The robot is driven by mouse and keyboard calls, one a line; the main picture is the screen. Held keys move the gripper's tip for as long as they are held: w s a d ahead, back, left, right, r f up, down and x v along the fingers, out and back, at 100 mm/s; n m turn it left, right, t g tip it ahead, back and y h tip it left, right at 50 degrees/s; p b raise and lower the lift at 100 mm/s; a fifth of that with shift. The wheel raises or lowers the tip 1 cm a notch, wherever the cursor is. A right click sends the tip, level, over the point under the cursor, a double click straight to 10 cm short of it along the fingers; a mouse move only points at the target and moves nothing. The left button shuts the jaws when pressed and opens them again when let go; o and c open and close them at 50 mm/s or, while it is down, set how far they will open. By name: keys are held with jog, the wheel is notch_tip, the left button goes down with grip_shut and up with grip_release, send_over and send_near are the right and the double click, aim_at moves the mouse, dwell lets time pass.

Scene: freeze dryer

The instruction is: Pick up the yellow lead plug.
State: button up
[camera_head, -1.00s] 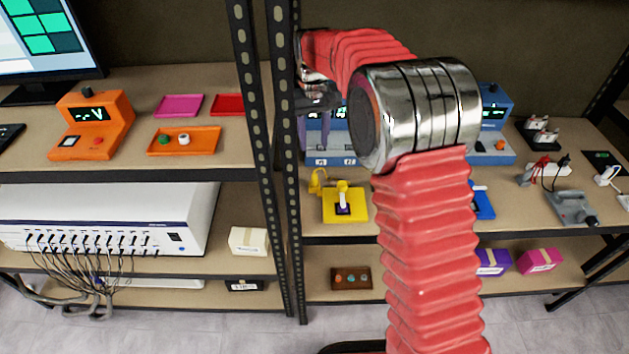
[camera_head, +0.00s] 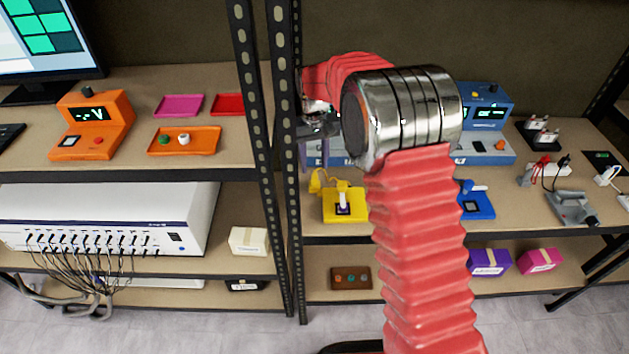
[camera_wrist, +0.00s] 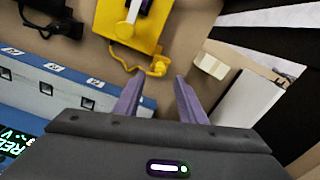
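The yellow lead plug (camera_head: 316,181) is at the left edge of the yellow holder (camera_head: 344,213) on the middle shelf, close to the shelf post. In the wrist view, the plug (camera_wrist: 158,66) hangs on a short yellow lead from the yellow holder (camera_wrist: 126,24). My gripper (camera_head: 316,168) is open, with its purple fingers pointing down above the plug in the head view. In the wrist view, the plug lies just beyond the gap between the fingertips of my gripper (camera_wrist: 158,80). Nothing is between the fingers.
A blue instrument (camera_wrist: 45,92) with sockets stands beside my gripper. The black perforated post (camera_head: 283,150) is close on its left. A blue holder (camera_head: 474,203) stands to the right. A pale box (camera_wrist: 211,66) shows beyond the fingers. Bare shelf surrounds the plug.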

aim_at(315, 175)
jog(key=shift+f, duration=0.25)
jog(key=shift+s+f, duration=0.15)
jog(key=shift+f, duration=2.45)
jog(key=shift+c, duration=0.2)
grip_shut()
